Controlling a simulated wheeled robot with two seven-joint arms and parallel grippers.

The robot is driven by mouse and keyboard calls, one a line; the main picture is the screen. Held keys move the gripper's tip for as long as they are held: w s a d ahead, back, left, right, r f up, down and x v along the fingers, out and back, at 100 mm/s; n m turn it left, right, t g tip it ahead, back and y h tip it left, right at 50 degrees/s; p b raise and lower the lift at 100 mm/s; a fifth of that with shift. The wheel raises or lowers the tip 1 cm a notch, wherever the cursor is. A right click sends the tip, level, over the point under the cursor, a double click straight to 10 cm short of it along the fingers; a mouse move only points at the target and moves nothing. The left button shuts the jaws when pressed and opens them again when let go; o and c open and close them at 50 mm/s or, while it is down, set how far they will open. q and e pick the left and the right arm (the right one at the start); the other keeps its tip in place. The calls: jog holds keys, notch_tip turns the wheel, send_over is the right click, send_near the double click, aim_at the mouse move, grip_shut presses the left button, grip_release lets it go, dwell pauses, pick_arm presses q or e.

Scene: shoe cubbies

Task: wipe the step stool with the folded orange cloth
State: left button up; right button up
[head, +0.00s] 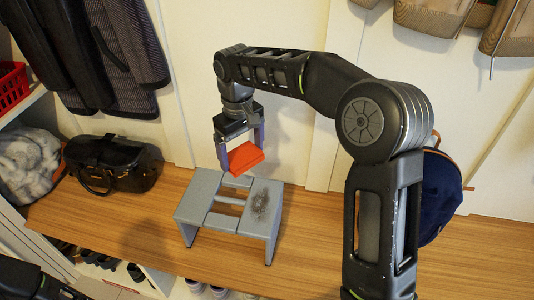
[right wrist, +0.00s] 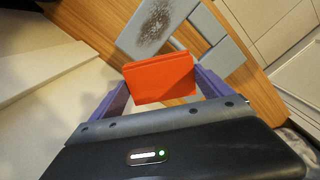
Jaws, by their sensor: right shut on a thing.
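The folded orange cloth (head: 245,159) is held between the fingers of my right gripper (head: 241,152), above the back edge of the step stool. The right wrist view also shows the cloth (right wrist: 160,80) between the two fingers. The grey step stool (head: 199,191) stands upright on the wooden bench, with a dark smudge (head: 260,203) on its right-hand top board. The smudge also shows in the right wrist view (right wrist: 153,26), beyond the cloth. The cloth looks clear of the stool top. My left gripper is out of view.
The wooden bench (head: 320,235) has free room right of the stool. A black handbag (head: 117,165) and grey fuzzy item (head: 28,160) sit to the left. A dark blue bag (head: 438,195) is behind my right arm. Coats (head: 105,55) hang on the back wall; shoes are below.

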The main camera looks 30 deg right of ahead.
jog(key=s+d+f+n+p, duration=0.2)
jog(key=d+n+p, duration=0.3)
jog(key=n, duration=1.1)
jog(key=s+p, duration=0.1)
jog(key=p, duration=0.2)
jog(key=shift+d+f+p, duration=0.15)
jog(key=shift+d+p, duration=0.05)
jog(key=shift+p, duration=0.2)
jog(key=shift+f, duration=0.1)
